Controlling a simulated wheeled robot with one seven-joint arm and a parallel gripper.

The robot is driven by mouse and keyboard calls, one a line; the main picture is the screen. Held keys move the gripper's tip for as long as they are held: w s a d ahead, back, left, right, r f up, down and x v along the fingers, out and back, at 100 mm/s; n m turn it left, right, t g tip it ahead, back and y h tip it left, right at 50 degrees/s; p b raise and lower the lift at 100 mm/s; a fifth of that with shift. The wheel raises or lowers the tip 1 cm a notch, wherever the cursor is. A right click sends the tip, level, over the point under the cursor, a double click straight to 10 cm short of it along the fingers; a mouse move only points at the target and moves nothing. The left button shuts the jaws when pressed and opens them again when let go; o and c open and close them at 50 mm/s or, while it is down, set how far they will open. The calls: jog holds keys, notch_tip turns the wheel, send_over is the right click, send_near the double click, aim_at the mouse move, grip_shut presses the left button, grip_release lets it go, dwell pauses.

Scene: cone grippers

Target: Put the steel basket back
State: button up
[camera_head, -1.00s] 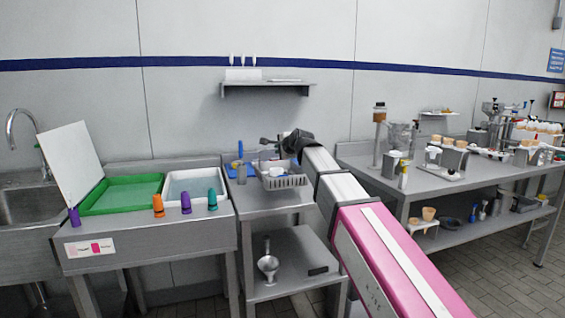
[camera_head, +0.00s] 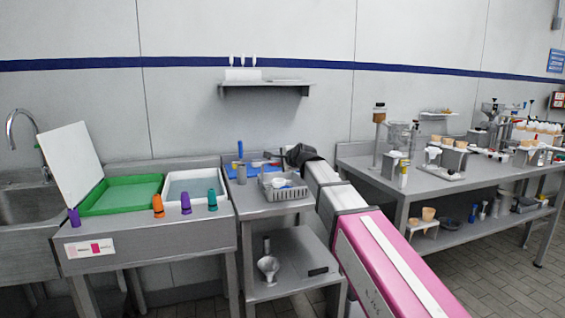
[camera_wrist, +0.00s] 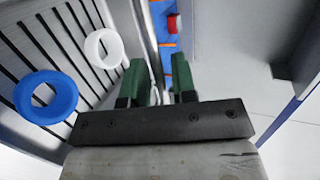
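The steel basket (camera_head: 285,190) is a grey slotted basket on the small middle table, with blue and white pieces in it. In the wrist view its slotted side (camera_wrist: 60,40) fills the left, with a blue ring (camera_wrist: 45,97) and a white ring (camera_wrist: 104,48) inside. My gripper (camera_wrist: 160,80) has green fingers, one on each side of the basket's rim, with a gap showing between them. Whether a finger touches the rim I cannot tell.
A blue mat (camera_head: 238,172) lies behind and left of the basket, with a red item (camera_wrist: 173,22) near it. A grey cup (camera_head: 241,176) stands at left. The sink unit with a green tray (camera_head: 125,193) is left, a crowded table (camera_head: 430,198) right. A scoop (camera_head: 268,268) is below.

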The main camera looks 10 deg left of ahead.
jog(key=shift+o, duration=0.2)
jog(key=v, duration=1.2)
